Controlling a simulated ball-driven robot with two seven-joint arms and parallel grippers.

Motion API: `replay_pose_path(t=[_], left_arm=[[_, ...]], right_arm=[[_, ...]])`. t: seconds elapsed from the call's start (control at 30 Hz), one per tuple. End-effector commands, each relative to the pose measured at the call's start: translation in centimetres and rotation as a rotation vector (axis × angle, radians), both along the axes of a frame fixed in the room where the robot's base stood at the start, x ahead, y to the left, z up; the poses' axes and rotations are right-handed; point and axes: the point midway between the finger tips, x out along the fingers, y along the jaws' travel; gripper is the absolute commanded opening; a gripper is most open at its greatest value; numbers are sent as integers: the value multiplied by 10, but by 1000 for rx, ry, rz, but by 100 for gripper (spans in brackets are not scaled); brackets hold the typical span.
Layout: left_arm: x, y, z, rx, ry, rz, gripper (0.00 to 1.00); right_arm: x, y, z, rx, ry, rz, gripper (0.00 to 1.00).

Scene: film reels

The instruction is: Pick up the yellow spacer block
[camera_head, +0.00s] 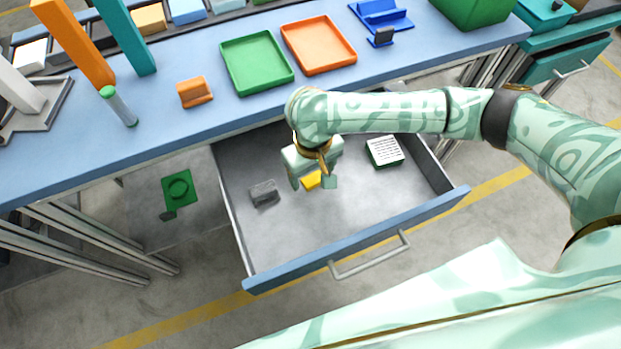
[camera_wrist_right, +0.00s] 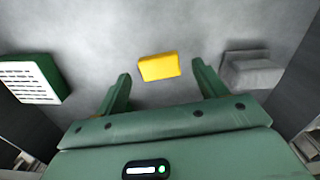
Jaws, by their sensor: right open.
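The yellow spacer block (camera_head: 312,180) lies on the floor of the open drawer (camera_head: 300,235). My right gripper (camera_head: 313,183) reaches down into the drawer over it, with its fingers apart. In the right wrist view the yellow block (camera_wrist_right: 158,66) lies ahead of and between the open fingertips (camera_wrist_right: 160,78), with nothing held. In the head view the gripper partly hides the block. The exact height gap between fingers and block is hard to tell. My left gripper is not in view.
A grey block (camera_head: 264,193) lies left of the gripper in the drawer. A green block with a printed label (camera_head: 384,151) lies to the right. The blue bench top (camera_head: 170,130) overhangs the drawer's back and carries a green tray (camera_head: 256,91) and an orange tray (camera_head: 345,63).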

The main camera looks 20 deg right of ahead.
Motion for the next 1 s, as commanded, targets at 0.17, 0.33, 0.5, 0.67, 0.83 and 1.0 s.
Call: replay_pose_path(t=[0.17,0.33,0.5,0.67,0.83,1.0], left_arm=[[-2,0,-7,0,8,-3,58],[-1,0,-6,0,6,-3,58],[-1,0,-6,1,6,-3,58],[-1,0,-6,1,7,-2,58],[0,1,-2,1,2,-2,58],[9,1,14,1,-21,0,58]], right_arm=[[0,0,-10,0,0,1,71],[0,0,-8,0,-1,0,54],[0,0,-9,0,-1,0,22],[0,0,-9,0,-1,0,22],[0,0,-4,1,-3,0,22],[0,0,17,0,-7,-2,22]])
